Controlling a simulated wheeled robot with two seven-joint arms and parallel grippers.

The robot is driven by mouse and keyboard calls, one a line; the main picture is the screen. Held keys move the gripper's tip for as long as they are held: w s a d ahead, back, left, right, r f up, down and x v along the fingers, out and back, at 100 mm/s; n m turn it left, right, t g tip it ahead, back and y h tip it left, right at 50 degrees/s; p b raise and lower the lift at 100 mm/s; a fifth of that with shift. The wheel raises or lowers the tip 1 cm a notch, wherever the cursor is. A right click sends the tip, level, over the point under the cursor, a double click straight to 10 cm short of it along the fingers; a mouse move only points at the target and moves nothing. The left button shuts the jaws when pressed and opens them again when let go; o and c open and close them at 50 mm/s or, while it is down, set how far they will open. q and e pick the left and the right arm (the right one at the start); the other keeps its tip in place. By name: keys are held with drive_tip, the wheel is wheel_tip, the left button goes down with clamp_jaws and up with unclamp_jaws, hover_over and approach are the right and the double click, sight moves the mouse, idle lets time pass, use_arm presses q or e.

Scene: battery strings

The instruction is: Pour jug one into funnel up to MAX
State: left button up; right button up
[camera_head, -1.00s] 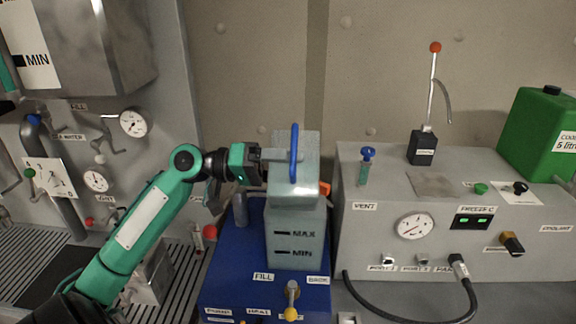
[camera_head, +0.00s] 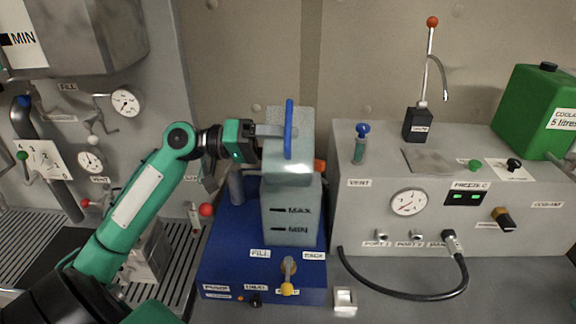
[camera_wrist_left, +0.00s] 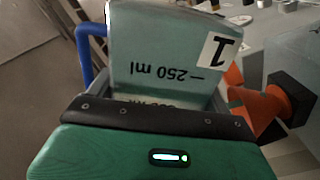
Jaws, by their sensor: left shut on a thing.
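Jug one (camera_head: 290,165), a pale translucent jug with a blue handle (camera_head: 288,130), is in my left gripper (camera_head: 266,132). The gripper is shut on it from the left. In the left wrist view the jug (camera_wrist_left: 165,50) shows a "1" label and a 250 ml mark, upside down in the picture. In the head view the jug overlaps the top of a grey-green tank (camera_head: 290,222) marked MAX and MIN. An orange funnel (camera_wrist_left: 250,105) shows beside the jug in the left wrist view; only a bit shows in the head view. I cannot make out the liquid level or any stream. My right gripper is out of view.
The tank stands on a blue unit (camera_head: 225,262) with a yellow-tipped tap (camera_head: 287,288). A grey console (camera_head: 370,200) with a gauge and black hose is to the right. A green coolant can (camera_head: 530,105) is at the far right. A red-tipped lever (camera_head: 206,210) stands left.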

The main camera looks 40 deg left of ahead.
use_arm(q)
drive_tip(key=shift+r, duration=0.15)
drive_tip(key=shift+w+a+r+n+p, duration=0.15)
drive_tip(key=shift+r+n+p, duration=0.25)
drive_tip(key=shift+n+p, duration=0.5)
drive_tip(key=shift+r+p, duration=0.1)
drive_tip(key=shift+p, duration=0.25)
idle(0.4)
drive_tip(key=shift+w+r+n+p, duration=0.1)
drive_tip(key=shift+r+n+p, duration=0.3)
drive_tip(key=shift+p, duration=0.3)
drive_tip(key=shift+f, duration=0.15)
